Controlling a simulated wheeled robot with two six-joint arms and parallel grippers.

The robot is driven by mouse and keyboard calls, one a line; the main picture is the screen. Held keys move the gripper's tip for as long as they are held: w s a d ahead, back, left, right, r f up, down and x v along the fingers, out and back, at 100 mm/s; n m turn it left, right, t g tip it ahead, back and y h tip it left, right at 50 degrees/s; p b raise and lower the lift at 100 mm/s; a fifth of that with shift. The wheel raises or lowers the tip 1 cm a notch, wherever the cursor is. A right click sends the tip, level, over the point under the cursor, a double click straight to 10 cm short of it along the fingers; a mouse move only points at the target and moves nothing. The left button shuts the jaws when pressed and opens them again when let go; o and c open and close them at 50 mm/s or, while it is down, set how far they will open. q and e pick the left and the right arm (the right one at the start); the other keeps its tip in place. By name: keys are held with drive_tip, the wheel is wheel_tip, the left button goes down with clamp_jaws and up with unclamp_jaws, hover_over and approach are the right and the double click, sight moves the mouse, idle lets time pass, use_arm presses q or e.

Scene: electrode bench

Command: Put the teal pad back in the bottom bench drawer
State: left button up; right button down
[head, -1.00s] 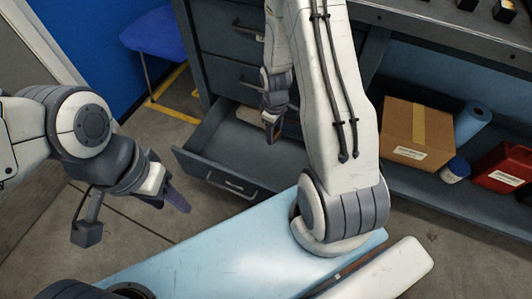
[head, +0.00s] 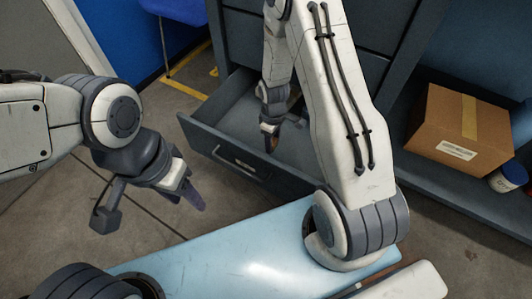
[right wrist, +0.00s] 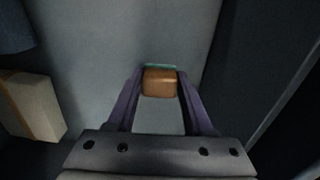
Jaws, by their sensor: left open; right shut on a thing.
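The bottom bench drawer (head: 237,158) is pulled open, low in the grey bench. My right gripper (head: 270,132) points down into the drawer opening in the head view. In the right wrist view its two purple fingers (right wrist: 160,95) are shut on a small block, brown on the near face with a teal edge, which looks like the teal pad (right wrist: 160,66). In the head view only a small orange-brown bit shows at the fingertips. Whether the pad touches the drawer floor I cannot tell. My left gripper (head: 190,192) is open and empty, left of the drawer.
A beige block (right wrist: 35,106) lies left of the right gripper in the wrist view. The drawer floor (right wrist: 115,45) around the pad looks clear. A cardboard box (head: 460,130) and a white jar (head: 508,177) stand on the shelf to the right. A blue chair (head: 178,18) is behind.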

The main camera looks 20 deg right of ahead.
drive_tip(key=shift+w+a+f+b, duration=0.25)
drive_tip(key=shift+w+a+f, duration=0.15)
drive_tip(key=shift+a, duration=0.2)
drive_tip(key=shift+w+a+f+b, duration=0.25)
drive_tip(key=shift+w+a+f, duration=0.05)
drive_tip(key=shift+a+f, duration=0.25)
wheel_tip(320, 180, down, 4)
drive_tip(key=b, duration=0.3)
use_arm(q)
wheel_tip(320, 180, down, 5)
drive_tip(key=shift+r, duration=0.2)
use_arm(e)
drive_tip(key=shift+r, duration=0.15)
drive_tip(key=shift+c, duration=1.5)
unclamp_jaws()
